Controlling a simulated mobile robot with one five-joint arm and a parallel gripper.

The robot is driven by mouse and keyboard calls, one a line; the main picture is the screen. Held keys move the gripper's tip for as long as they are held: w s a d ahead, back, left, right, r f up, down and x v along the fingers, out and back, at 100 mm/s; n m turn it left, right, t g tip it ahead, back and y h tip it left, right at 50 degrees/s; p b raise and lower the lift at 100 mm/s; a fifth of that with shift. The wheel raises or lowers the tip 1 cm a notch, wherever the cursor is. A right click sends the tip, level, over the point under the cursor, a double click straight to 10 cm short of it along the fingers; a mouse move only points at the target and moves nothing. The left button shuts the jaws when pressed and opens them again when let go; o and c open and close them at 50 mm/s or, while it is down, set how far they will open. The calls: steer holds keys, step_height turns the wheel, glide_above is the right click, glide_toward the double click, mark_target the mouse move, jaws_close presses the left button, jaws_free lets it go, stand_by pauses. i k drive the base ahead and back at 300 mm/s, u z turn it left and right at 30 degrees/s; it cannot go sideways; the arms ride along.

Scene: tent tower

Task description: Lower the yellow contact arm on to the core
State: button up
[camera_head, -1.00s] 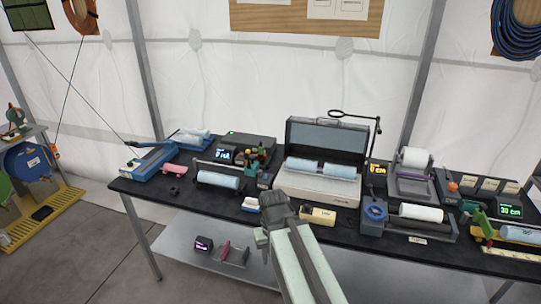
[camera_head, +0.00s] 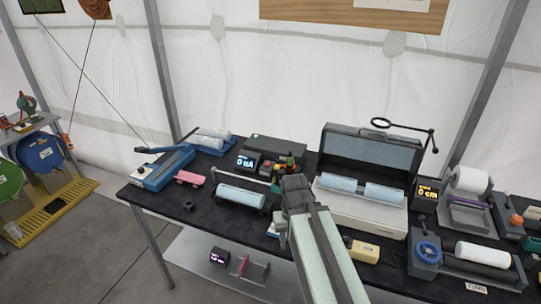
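A light-blue roll (camera_head: 243,196), which may be the core, lies on a dark cradle on the black table, left of my gripper. Behind it a small meter (camera_head: 247,161) shows a lit reading, with small red, green and dark parts (camera_head: 284,164) beside it. I cannot make out the yellow contact arm for certain. My gripper (camera_head: 295,184) is seen from behind, above the table between the roll and an open grey case (camera_head: 360,215). Its fingertips are hidden, so I cannot tell whether it is open or shut. It hides part of the table.
The case holds two blue rolls (camera_head: 385,193). A yellow block (camera_head: 365,251) lies at the table's front. A blue lever device (camera_head: 163,170) and a pink piece (camera_head: 190,178) are at left. A yellow rack (camera_head: 70,202) stands on the floor.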

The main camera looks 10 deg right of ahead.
mark_target(276, 178)
steer(key=i, duration=0.25)
steer(key=u, duration=1.95)
steer(key=k, duration=1.55)
steer(key=z, duration=0.45)
steer(key=i, duration=1.35)
steer(key=u, duration=0.05)
